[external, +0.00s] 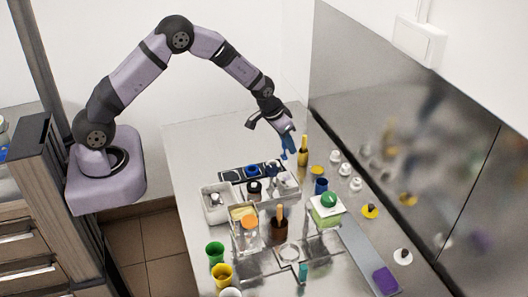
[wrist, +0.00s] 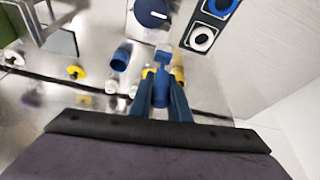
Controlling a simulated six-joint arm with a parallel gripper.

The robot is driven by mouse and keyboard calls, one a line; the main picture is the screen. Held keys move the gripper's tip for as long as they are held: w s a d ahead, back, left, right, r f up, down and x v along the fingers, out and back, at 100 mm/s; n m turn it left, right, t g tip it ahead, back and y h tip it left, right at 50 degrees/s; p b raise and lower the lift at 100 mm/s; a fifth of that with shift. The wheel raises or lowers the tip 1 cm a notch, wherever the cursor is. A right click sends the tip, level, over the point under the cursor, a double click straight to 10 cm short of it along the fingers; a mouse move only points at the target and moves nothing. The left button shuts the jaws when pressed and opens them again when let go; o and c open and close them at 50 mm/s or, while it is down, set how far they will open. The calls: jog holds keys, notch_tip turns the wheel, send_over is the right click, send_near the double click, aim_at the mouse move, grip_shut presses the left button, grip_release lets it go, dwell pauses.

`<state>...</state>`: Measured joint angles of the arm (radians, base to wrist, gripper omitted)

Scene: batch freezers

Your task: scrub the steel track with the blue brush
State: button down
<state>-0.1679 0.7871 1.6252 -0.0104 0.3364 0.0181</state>
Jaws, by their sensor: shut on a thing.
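My gripper (external: 284,127) is shut on the blue brush (external: 289,146), which hangs below it above the far part of the steel table. In the wrist view, the brush (wrist: 160,88) sits between my two fingers (wrist: 162,98), pointing away from the camera. The steel track (external: 367,256) appears to be the long flat grey strip on the right side of the table, well apart from the brush. A purple block (external: 385,281) sits at its near end.
A yellow-brown bottle (external: 303,151) stands just right of the brush. Containers crowd the middle; a steel wall (external: 400,150) bounds the right.

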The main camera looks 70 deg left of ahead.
jog(key=shift+r+p, duration=0.9)
jog(key=shift+r, duration=0.9)
jog(key=shift+f+b, duration=0.25)
jog(key=shift+b, duration=0.05)
